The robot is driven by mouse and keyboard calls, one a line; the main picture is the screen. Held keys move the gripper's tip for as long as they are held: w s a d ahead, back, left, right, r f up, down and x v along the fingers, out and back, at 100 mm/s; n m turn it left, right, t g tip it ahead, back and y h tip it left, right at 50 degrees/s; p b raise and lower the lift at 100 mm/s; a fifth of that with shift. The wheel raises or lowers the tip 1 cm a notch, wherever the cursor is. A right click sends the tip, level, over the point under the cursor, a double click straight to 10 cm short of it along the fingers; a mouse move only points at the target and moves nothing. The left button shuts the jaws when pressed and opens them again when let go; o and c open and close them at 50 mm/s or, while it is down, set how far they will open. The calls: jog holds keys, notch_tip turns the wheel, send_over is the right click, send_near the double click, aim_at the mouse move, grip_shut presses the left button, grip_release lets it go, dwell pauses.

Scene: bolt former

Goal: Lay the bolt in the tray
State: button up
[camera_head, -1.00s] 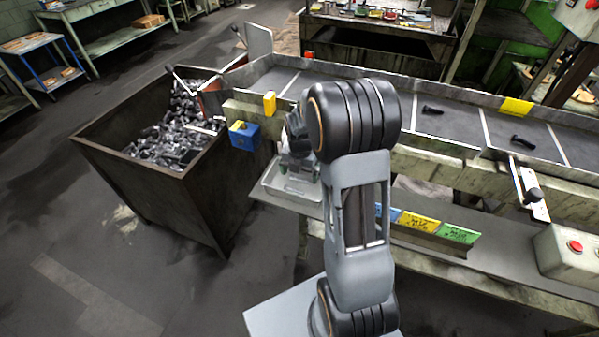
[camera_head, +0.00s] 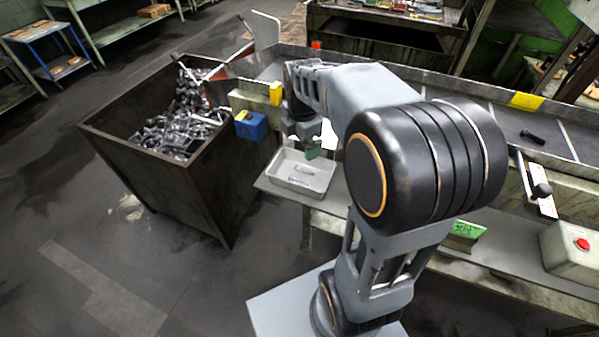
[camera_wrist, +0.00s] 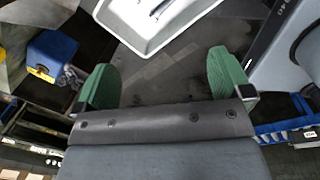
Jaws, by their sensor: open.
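The grey metal tray (camera_head: 296,190) sits on the low shelf beside the bin. A small grey piece, seemingly the bolt (camera_wrist: 158,9), lies inside the tray, partly cut off by the top edge of the wrist view. The tray also shows in the wrist view (camera_wrist: 140,43). My gripper (camera_head: 315,149) is just above the tray's back right side. In the wrist view my gripper (camera_wrist: 168,82) has its two green fingers wide apart with nothing between them. The tray is beyond the fingertips, apart from them.
A large bin (camera_head: 135,180) full of metal parts stands left of the tray. A blue box (camera_head: 251,126) and yellow block (camera_head: 276,94) are on the conveyor side. Another dark bolt (camera_head: 532,137) lies on the conveyor at right. My arm hides the conveyor's middle.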

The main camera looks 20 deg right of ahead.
jog(key=s+a+m+t, duration=0.3)
jog(key=s+a+m, duration=0.3)
jog(key=s+m, duration=0.6)
jog(key=shift+a+r+m, duration=0.15)
jog(key=shift+r+m, duration=0.1)
jog(key=shift+m, duration=3.55)
